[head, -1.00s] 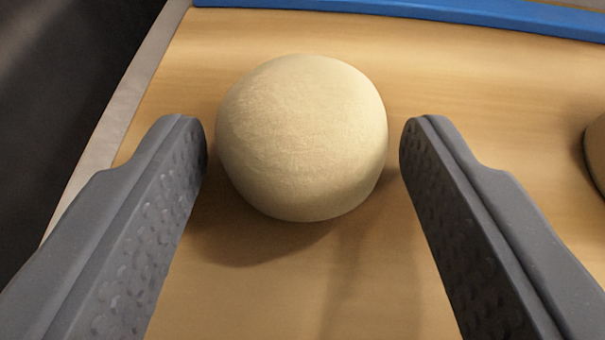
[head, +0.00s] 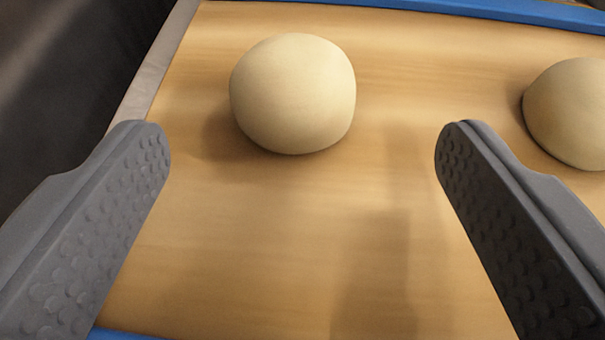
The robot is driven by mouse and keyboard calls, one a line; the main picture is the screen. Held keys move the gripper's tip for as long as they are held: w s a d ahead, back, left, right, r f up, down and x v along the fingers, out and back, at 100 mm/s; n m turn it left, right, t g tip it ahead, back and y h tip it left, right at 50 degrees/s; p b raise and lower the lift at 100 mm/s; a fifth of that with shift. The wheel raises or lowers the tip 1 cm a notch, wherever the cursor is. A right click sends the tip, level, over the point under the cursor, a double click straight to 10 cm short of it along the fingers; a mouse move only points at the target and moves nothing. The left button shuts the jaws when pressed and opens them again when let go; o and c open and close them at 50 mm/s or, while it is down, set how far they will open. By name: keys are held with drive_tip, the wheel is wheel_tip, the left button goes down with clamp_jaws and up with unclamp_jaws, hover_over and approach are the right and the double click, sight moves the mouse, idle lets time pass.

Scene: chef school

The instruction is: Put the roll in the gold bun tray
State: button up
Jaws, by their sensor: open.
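A pale, round dough roll (head: 293,94) rests on a wooden board in the upper middle of the head view. My gripper (head: 303,150) is open and empty, its two grey textured fingers spread wide. The roll lies beyond the fingertips, between their lines and a little left of centre, and neither finger appears to touch it. A second similar roll (head: 572,113) sits at the right edge, partly cut off, beyond the right finger. The gold bun tray is not in view.
The wooden board (head: 270,240) has a blue edge (head: 480,10) at the back and a blue strip at the lower left. A grey metal edge (head: 155,70) runs along its left side, with a dark area beyond. The board is bare between the fingers.

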drive_tip(key=v, duration=1)
drive_tip(key=shift+r, duration=0.15)
drive_tip(key=shift+d, duration=0.1)
drive_tip(key=w+d+r+y, duration=0.1)
drive_tip(key=w+r, duration=0.1)
drive_tip(key=r, duration=1)
drive_tip(key=w+d+r+y, duration=0.1)
drive_tip(key=d+r, duration=0.1)
drive_tip(key=r, duration=0.9)
drive_tip(key=s+d+r, duration=0.1)
drive_tip(key=d+r, duration=0.2)
drive_tip(key=r, duration=0.3)
drive_tip(key=s+d+r+t, duration=0.1)
drive_tip(key=s+d+r, duration=0.1)
drive_tip(key=r, duration=0.4)
drive_tip(key=shift+d+r+h, duration=0.4)
drive_tip(key=shift+d, duration=0.35)
drive_tip(key=shift+o, duration=0.5)
drive_tip(key=s+d+r+t+h, duration=0.1)
drive_tip(key=s+d+r+h, duration=0.1)
drive_tip(key=s+d+r, duration=0.6)
wheel_tip(320, 180, up, 4)
drive_tip(key=shift+s+d+r+m, duration=0.1)
drive_tip(key=shift+s+d+m, duration=0.2)
drive_tip(key=shift+d, duration=0.7)
drive_tip(key=shift+w, duration=0.1)
